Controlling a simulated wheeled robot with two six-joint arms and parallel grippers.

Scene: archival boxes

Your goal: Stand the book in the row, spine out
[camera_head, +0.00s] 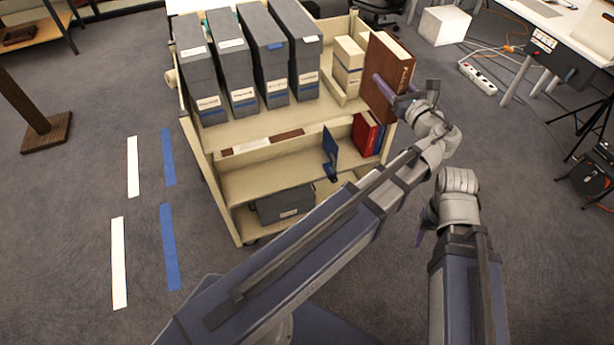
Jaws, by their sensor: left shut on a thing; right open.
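A large brown book (378,62) is upright at the right end of the cart's top level, its pale page edges showing on top. My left gripper (386,88) is shut on it from the front. I cannot tell whether it touches the shelf. On the level below, a red book (363,134) and a dark blue book (380,139) stand upright side by side at the right end. A blue bookend (330,152) stands to their left, with a gap between. My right gripper (421,237) hangs over the floor, right of the cart, mostly hidden by its own wrist.
The beige cart (225,128) carries several grey archival boxes (238,75) and cream boxes (348,62) on top. A dark box (285,205) lies at the bottom. A power strip (478,78) and cables lie right. Floor left of the cart has tape strips.

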